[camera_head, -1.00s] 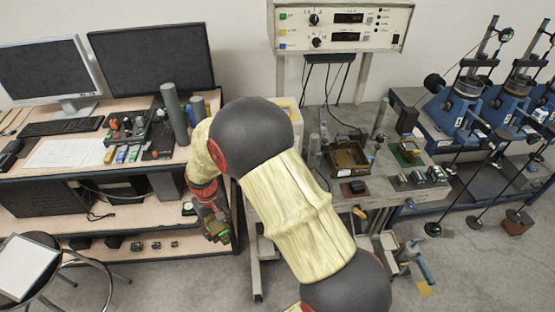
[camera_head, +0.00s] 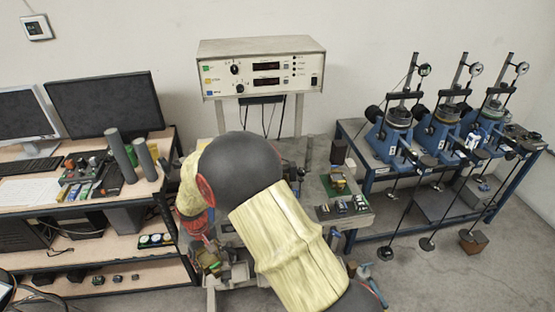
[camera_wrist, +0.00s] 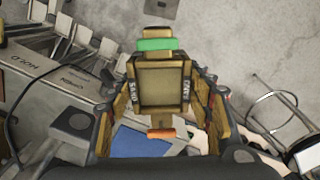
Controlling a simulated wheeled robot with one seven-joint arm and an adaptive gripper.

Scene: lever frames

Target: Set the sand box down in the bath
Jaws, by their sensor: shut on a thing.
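The sand box (camera_wrist: 160,82) is a brownish-gold box with "SAND" lettered on its sides, a green bar across its far end and an orange piece at the near end. My gripper (camera_wrist: 160,120) is shut on it, a finger at each side, in the wrist view. In the head view my gripper (camera_head: 211,266) is low at the left front of the middle bench, and the box there is small and partly hidden. The bath is not clearly visible; my arm covers much of the middle bench where a brass-coloured open tray showed earlier.
A control cabinet (camera_head: 262,70) stands behind the middle bench. The left desk (camera_head: 120,198) carries monitors and two upright grey cylinders. A small green plate (camera_head: 335,184) and dark blocks sit on the bench's right end. Blue lever frames (camera_head: 440,135) stand at the right.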

